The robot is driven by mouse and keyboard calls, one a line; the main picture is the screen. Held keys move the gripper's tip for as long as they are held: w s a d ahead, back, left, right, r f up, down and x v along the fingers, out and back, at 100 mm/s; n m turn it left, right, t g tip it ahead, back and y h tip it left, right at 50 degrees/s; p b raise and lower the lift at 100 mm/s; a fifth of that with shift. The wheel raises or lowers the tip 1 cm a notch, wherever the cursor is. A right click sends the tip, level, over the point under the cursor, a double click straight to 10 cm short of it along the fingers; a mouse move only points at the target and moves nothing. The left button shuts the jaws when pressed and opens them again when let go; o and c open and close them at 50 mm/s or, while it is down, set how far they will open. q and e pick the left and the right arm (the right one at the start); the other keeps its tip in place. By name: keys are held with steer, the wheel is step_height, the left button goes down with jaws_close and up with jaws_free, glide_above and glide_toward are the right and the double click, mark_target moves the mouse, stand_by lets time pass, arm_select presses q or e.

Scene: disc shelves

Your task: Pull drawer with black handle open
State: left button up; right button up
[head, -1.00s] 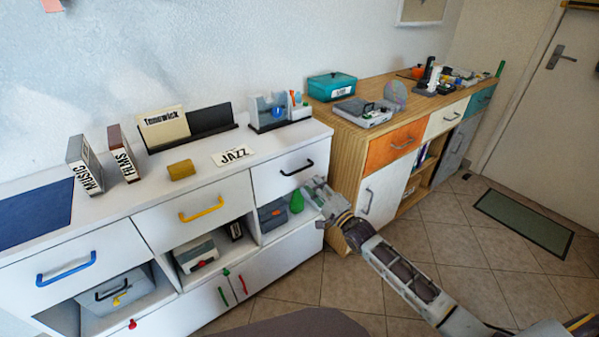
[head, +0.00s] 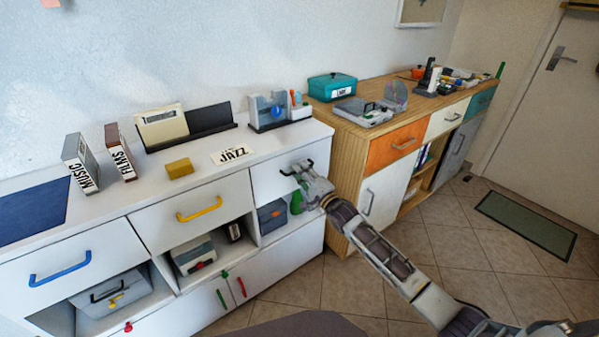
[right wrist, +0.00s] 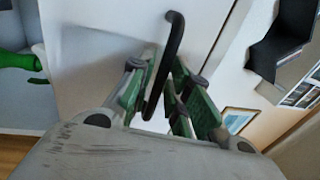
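The white drawer (head: 268,183) with the black handle (head: 284,173) is at the right end of the white cabinet, and its front looks flush with the cabinet. My right gripper (head: 304,174) is at the right part of this handle. In the right wrist view the black handle (right wrist: 172,48) runs between the two green-padded fingers of my right gripper (right wrist: 160,72). The fingers look apart, with the handle close to the left one; firm contact is not clear. My left gripper is out of view.
Drawers with a yellow handle (head: 200,209) and a blue handle (head: 60,268) are to the left. An open shelf below holds a grey box (head: 272,216) and a green object (head: 296,203). A wooden cabinet (head: 346,150) stands close on the right. The tiled floor in front is free.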

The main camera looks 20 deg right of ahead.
steer(key=shift+w+a+r, duration=0.1)
steer(key=shift+w+a, duration=0.1)
steer(key=shift+w, duration=0.2)
steer(key=shift+c, duration=0.4)
jaws_close()
